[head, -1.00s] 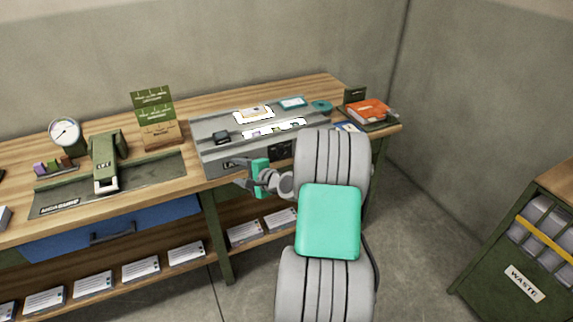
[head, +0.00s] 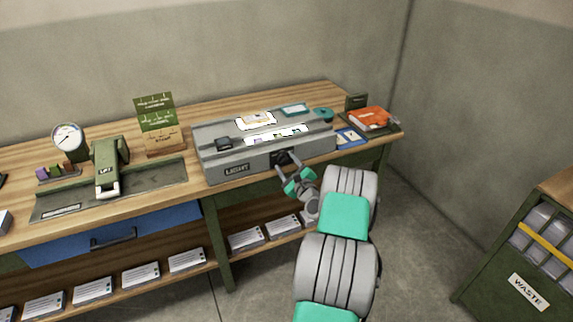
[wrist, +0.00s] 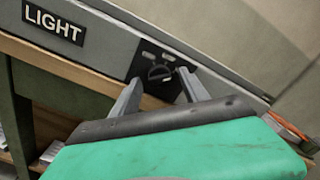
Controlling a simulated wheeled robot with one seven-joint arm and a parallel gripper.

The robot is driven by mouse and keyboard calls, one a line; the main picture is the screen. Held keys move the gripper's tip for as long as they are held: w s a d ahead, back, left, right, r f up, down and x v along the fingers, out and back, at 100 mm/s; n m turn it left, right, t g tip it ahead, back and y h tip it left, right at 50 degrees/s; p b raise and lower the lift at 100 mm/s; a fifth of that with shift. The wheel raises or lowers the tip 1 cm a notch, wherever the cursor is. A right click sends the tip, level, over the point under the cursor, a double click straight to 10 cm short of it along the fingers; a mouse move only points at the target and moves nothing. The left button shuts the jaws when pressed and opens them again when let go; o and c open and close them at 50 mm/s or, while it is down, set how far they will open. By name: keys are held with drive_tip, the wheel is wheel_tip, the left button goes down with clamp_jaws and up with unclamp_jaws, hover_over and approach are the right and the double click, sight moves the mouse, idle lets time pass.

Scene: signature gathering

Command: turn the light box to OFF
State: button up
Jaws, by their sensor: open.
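The light box (head: 215,165) is a grey slanted box on the bench with bright lit panels on top and a LIGHT label on its front. The label also shows in the wrist view (wrist: 54,22). A round dark knob (wrist: 159,72) on a black plate is on its front face, right of the label. My gripper (head: 285,168) is at the front of the box by this knob. In the wrist view my gripper (wrist: 158,82) is open, with its two fingers on either side of the knob. I cannot tell whether they touch it. The knob's setting marks are too small to read.
Small items lie on the box top, including a teal roll (head: 322,114). An orange book (head: 368,117) sits to the right. A green stapler-like device (head: 108,165) and a dial gauge (head: 68,137) stand left. A waste bin (head: 520,265) is at far right.

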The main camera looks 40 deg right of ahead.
drive_tip(key=shift+c, duration=0.3)
clamp_jaws()
drive_tip(key=shift+f+b, duration=0.1)
drive_tip(key=shift+b, duration=0.3)
drive_tip(key=n+b, duration=0.4)
drive_tip(key=shift+f, duration=0.1)
drive_tip(key=n+b, duration=0.6)
drive_tip(key=b, duration=0.1)
drive_tip(key=n+b, duration=0.7)
drive_tip(key=b, duration=0.1)
drive_tip(key=shift+b, duration=0.35)
drive_tip(key=n+b, duration=0.2)
drive_tip(key=shift+n+b, duration=0.4)
drive_tip(key=shift+r, duration=0.25)
